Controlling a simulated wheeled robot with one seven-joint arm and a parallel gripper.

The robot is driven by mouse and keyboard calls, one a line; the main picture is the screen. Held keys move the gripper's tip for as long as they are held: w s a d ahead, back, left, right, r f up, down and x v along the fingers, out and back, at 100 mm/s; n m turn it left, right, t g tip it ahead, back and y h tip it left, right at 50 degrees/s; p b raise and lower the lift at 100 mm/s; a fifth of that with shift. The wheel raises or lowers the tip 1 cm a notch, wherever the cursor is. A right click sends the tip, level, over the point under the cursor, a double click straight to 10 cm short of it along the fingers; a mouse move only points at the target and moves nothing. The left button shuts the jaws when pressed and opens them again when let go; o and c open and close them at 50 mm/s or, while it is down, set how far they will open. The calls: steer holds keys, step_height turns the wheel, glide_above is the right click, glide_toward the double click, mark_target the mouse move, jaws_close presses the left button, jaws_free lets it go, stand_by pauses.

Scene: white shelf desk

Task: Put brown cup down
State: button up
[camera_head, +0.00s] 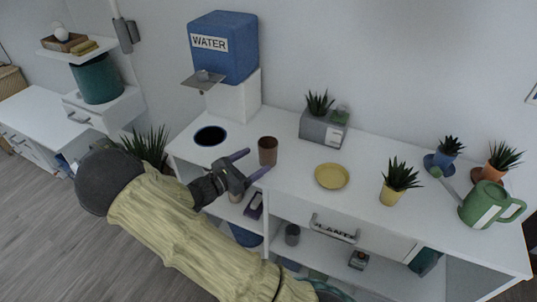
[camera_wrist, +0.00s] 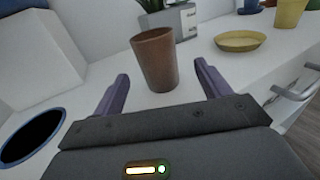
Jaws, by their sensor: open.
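The brown cup (camera_head: 267,151) stands upright on the white desk top (camera_head: 300,178), between the round dark opening and the yellow saucer. In the wrist view the cup (camera_wrist: 155,60) is straight ahead, beyond and between my two purple fingers. My gripper (camera_head: 256,164) is open with nothing between its fingertips. In the head view its fingers point at the cup from the left front. In the wrist view my gripper (camera_wrist: 160,80) has a finger on each side of the cup's lower part, apart from it.
A yellow saucer (camera_head: 331,176), a potted plant (camera_head: 400,182) and a green watering can (camera_head: 484,204) are to the right. A grey planter box (camera_head: 323,128) is behind. Clear top lies around the saucer.

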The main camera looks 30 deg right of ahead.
mark_target(261, 155)
steer(key=x, duration=0.5)
steer(key=shift+w+r+b, duration=0.15)
steer(key=shift+w+b, duration=0.1)
steer(key=shift+b, duration=0.05)
stand_by(0.4)
steer(key=c, duration=1.2)
step_height(261, 155, up, 10)
steer(key=shift+p, duration=1)
steer(key=shift+c, duration=0.2)
